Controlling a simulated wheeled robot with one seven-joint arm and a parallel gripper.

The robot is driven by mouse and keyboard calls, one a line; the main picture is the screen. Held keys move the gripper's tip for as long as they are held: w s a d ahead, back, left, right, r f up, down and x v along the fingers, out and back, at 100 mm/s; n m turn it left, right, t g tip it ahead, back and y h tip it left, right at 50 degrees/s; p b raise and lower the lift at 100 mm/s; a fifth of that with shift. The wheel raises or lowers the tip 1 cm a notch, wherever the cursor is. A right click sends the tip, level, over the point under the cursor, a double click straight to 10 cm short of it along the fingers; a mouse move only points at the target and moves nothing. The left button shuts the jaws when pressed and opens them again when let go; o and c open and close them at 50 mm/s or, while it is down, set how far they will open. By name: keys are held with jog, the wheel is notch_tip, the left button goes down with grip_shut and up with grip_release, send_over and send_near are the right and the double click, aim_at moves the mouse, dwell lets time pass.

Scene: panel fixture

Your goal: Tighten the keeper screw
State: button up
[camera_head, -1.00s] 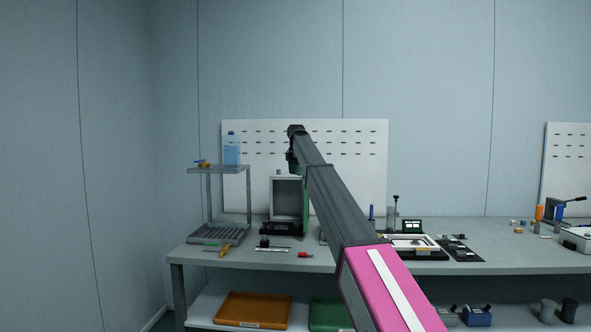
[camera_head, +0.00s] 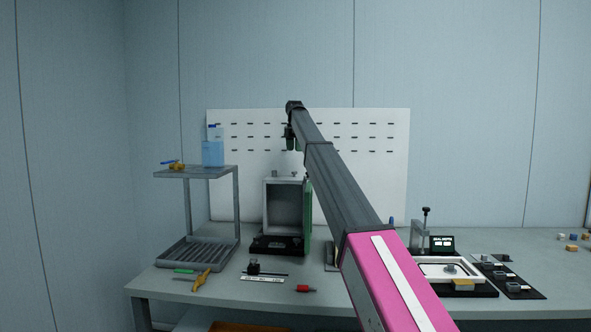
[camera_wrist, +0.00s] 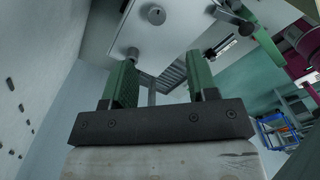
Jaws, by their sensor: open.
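The panel fixture (camera_head: 267,212) is a pale box on a black base at the back of the bench, with a green door (camera_head: 308,215) standing open at its right. Small fittings show on its top edge. In the wrist view a pale surface (camera_wrist: 182,25) carries a round slotted screw head (camera_wrist: 153,14) and a smaller round knob (camera_wrist: 133,52); I cannot tell which is the keeper screw. My gripper (camera_wrist: 160,88) is open, its green fingers apart with nothing between them. In the head view my gripper (camera_head: 290,140) is small and dark, high above the fixture.
Yellow-handled pliers (camera_head: 201,280), a ruler (camera_head: 262,279) and a red-ended piece (camera_head: 305,288) lie at the front. A white framed tray (camera_head: 450,268) is at right.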

aim_at(294, 174)
jog(key=f, duration=1)
jog(key=shift+w+f, duration=0.25)
jog(key=shift+f, duration=0.1)
jog(key=c, duration=0.9)
